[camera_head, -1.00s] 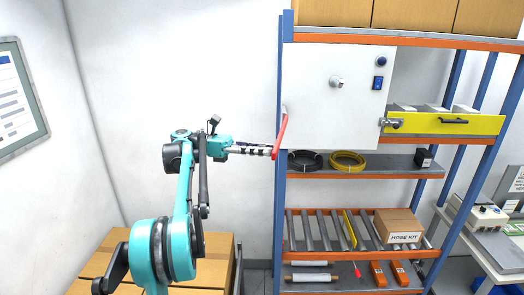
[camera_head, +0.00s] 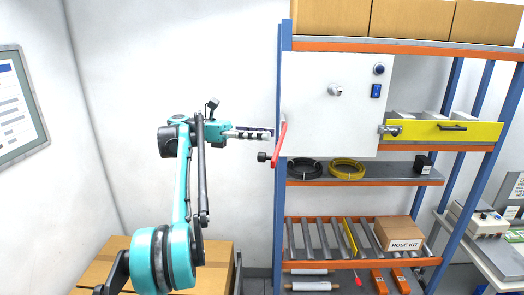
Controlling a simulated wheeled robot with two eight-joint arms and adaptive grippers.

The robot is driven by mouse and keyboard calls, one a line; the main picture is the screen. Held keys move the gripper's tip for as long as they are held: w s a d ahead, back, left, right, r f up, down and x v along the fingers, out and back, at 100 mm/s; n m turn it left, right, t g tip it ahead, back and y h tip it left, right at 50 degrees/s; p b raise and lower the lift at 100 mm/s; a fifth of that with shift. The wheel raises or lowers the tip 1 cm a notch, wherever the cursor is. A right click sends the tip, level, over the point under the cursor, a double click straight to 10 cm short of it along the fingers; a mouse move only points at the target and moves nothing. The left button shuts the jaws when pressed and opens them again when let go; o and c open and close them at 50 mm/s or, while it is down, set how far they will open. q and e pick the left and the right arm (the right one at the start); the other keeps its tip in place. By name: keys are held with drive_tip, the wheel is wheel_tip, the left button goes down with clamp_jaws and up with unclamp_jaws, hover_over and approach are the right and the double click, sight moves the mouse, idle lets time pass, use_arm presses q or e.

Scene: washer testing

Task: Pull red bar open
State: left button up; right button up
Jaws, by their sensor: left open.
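The red bar (camera_head: 280,144) is a slanted handle at the left edge of a white panel (camera_head: 320,120) on the blue-posted rack. A black knob (camera_head: 264,157) sticks out to the left from its lower end. My left gripper (camera_head: 270,134) is open and empty. Its fingers point right, just left of the bar and above the knob. A small gap seems to separate the fingertips from the bar, but contact is hard to judge from this angle. My right gripper is not in view.
The panel carries a round knob (camera_head: 335,90) and a blue switch (camera_head: 376,91). A yellow drawer front (camera_head: 445,131) is to its right. Black (camera_head: 303,168) and yellow (camera_head: 347,168) hose coils lie on the shelf below. Cardboard boxes stand beneath my left arm.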

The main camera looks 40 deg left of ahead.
use_arm(q)
drive_tip(key=shift+r, duration=1.45)
